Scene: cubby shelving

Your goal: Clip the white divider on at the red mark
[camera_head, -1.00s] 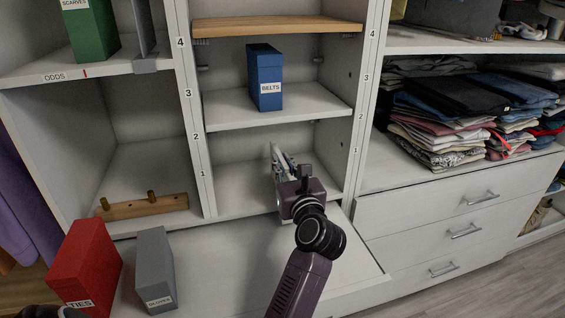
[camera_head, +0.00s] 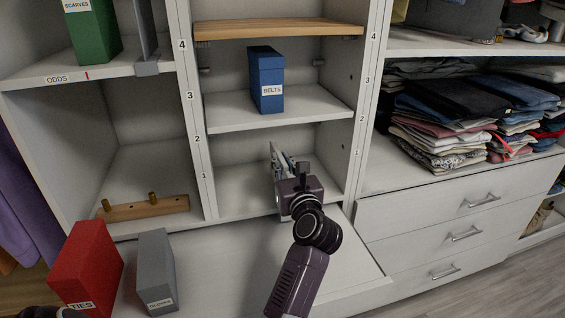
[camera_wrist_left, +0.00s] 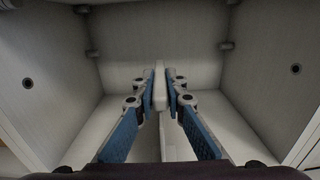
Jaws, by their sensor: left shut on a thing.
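The white divider (camera_wrist_left: 160,88) is an upright thin panel between the blue-padded fingers of my left gripper (camera_wrist_left: 160,100). My left gripper (camera_head: 284,168) is shut on it inside the lowest middle cubby. In the head view the gripper hides most of the divider. The red mark (camera_head: 87,75) is on the front edge of the upper left shelf (camera_head: 115,70), right of the ODDS label. It is up and to the left of my left gripper. My right gripper does not show.
A grey divider (camera_head: 147,68) is on the upper left shelf, right of the red mark. A green box (camera_head: 93,35) stands there. A blue BELTS box (camera_head: 266,75) is on the shelf above my gripper. Red (camera_head: 88,265) and grey (camera_head: 156,270) boxes stand in front, near a wooden peg rail (camera_head: 145,208).

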